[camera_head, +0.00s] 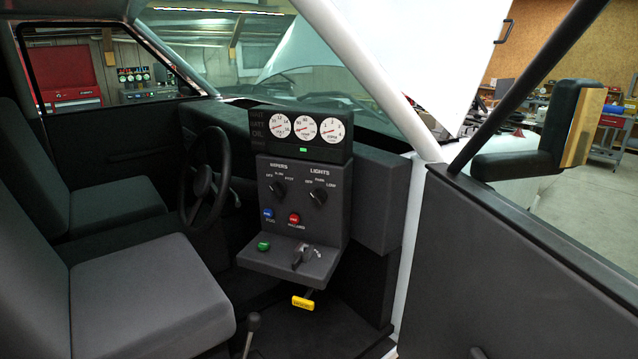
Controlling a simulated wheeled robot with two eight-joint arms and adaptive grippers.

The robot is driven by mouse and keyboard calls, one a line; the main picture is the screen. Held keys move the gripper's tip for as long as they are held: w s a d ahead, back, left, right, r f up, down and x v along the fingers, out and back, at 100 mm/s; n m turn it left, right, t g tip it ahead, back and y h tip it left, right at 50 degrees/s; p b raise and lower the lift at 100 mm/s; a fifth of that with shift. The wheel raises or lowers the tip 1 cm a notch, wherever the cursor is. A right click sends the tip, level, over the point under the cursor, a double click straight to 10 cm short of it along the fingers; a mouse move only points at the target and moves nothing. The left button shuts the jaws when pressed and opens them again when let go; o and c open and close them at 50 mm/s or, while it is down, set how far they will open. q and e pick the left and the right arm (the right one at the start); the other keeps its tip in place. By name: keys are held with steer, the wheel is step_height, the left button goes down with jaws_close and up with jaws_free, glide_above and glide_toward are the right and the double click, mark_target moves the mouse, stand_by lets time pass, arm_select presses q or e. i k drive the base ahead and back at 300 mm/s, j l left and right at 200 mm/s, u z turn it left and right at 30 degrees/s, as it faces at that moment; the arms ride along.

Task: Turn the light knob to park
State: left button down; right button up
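The light knob (318,196) is a black rotary knob under the word LIGHTS, on the right side of the grey control panel (335,230) in the truck cab. Small position labels sit around its top, with PARK near the middle and LOW at the right. The knob is too small and dark to tell for certain which label its pointer faces. Neither of my grippers can be made out in the head view, and nothing is touching the knob.
A similar wiper knob (278,189) is at the left. Below are a blue button (268,213), red button (294,218), green button (263,246) and yellow hood handle (303,302). The steering wheel (205,182) and seat (145,295) are left; the open door (520,270) is right.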

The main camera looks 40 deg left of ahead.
mark_target(319, 195)
steer(key=u, duration=1.6)
